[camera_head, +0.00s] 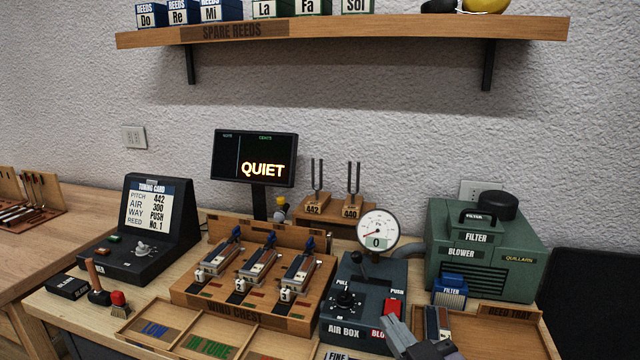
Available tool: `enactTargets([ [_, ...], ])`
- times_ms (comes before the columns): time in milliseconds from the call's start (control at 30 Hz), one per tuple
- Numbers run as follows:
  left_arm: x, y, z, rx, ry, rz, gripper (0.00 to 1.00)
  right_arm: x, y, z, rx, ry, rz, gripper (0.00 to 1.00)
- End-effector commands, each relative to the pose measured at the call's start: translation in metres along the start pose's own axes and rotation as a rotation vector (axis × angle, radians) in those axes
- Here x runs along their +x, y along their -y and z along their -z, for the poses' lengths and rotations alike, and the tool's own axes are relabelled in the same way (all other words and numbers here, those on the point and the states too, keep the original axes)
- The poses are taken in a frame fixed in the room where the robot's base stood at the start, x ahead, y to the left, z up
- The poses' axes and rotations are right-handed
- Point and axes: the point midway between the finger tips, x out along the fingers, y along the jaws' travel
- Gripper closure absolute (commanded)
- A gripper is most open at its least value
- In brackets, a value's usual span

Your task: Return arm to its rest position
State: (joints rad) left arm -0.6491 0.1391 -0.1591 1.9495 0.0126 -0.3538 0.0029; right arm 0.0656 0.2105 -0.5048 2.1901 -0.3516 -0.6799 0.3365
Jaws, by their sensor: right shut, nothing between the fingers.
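My right gripper (425,346) shows at the bottom edge of the head view, right of centre. It is shut and empty, in front of the air box (352,300) and near the left side of the reed tray (500,335). It partly covers the front right corner of the air box. A reed block (436,322) stands just behind it at the tray's left side. Most of my right arm is out of the picture. My left gripper is not in view.
The wind chest (215,294) with several reeds stands left of the air box. A gauge (378,232) reading 0 rises behind the air box. The green blower (484,245) stands at the right. The screen (254,158) reads QUIET. A shelf (345,32) hangs above. The reed tray's right part is bare.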

Motion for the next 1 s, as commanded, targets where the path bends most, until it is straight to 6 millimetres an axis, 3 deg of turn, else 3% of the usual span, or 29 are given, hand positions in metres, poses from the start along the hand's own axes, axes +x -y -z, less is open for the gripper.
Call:
enactTargets([
  [33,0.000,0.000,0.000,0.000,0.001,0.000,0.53,-0.015,-0.009,-0.031,0.033,0.123,-0.030,1.00],
  [100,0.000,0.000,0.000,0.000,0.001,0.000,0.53,-0.037,-0.018,-0.069,0.061,0.285,-0.061,1.00],
  [200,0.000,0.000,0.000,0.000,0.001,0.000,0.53,-0.075,-0.027,-0.117,0.096,0.504,-0.084,1.00],
  [300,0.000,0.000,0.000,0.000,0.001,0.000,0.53,-0.114,-0.030,-0.153,0.122,0.692,-0.086,1.00],
  [500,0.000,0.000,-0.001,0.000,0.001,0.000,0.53,-0.187,-0.028,-0.198,0.158,0.986,-0.061,1.00],
  [733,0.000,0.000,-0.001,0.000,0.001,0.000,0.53,-0.264,-0.021,-0.223,0.190,1.258,-0.007,1.00],
  [1000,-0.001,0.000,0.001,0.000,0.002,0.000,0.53,-0.233,-0.017,-0.245,0.183,1.116,-0.008,1.00],
])
